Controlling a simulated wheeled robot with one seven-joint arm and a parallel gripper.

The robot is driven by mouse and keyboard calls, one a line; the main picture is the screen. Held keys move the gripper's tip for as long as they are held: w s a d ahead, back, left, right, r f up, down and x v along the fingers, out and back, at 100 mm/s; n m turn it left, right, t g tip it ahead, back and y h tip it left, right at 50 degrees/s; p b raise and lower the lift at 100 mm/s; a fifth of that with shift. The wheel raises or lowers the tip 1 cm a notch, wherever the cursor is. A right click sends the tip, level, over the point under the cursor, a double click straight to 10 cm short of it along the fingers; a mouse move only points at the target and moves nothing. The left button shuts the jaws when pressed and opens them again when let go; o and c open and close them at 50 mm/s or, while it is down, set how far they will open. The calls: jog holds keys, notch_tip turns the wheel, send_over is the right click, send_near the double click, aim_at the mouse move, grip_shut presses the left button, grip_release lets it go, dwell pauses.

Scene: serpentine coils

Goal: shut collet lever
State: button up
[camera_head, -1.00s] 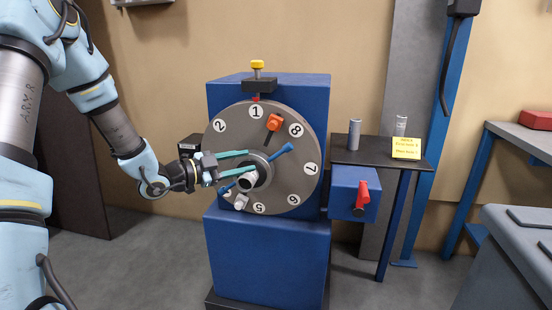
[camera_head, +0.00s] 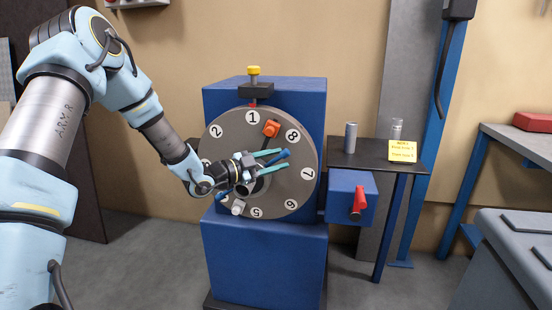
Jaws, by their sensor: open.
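The numbered grey disc (camera_head: 305,151) stands upright on the blue machine (camera_head: 265,262). A lever with a blue end (camera_head: 285,154) reaches up and right from the disc's hub; it seems to be the collet lever. My gripper (camera_head: 283,159) is in front of the disc, pointing right. Its teal fingers are open, one above and one below the lever's end, which shows between them. I cannot tell whether they touch it. My wrist hides much of the hub and the left of the disc.
A blue box with a red handle (camera_head: 359,200) juts out right of the disc. Behind it, a dark side table (camera_head: 370,160) holds a grey cylinder (camera_head: 350,137), a clear one and a yellow note (camera_head: 402,150).

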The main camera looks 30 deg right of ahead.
grip_shut()
dwell(0.4)
dwell(1.1)
